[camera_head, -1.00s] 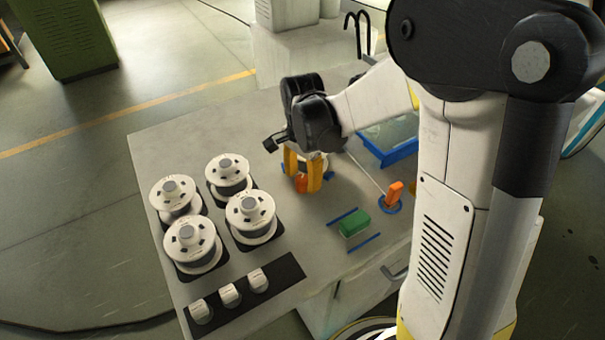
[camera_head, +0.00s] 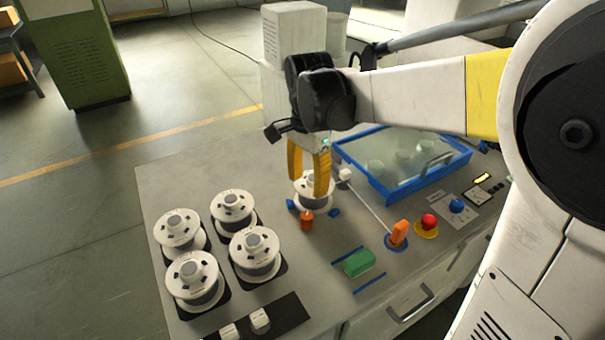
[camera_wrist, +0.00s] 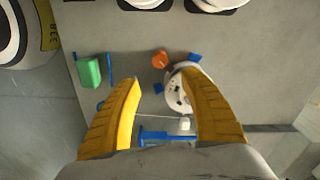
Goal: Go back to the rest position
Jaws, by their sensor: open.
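My gripper (camera_head: 310,172) has two yellow fingers and is open, pointing down above the bench. In the head view its fingers overlap a white spool (camera_head: 303,196) that sits between blue blocks, with a small orange knob (camera_head: 307,219) in front of it. In the wrist view my gripper (camera_wrist: 160,112) has its fingers spread with nothing held between them. There the white spool (camera_wrist: 178,90) is partly hidden behind the right finger, and the orange knob (camera_wrist: 160,59) lies beyond the fingertips.
Several white spools (camera_head: 255,252) stand on dark pads at the bench's left. A green block (camera_head: 358,262) lies between blue strips. An orange lever (camera_head: 399,233), a red button (camera_head: 429,221) and a blue-framed tray (camera_head: 380,190) are at the right.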

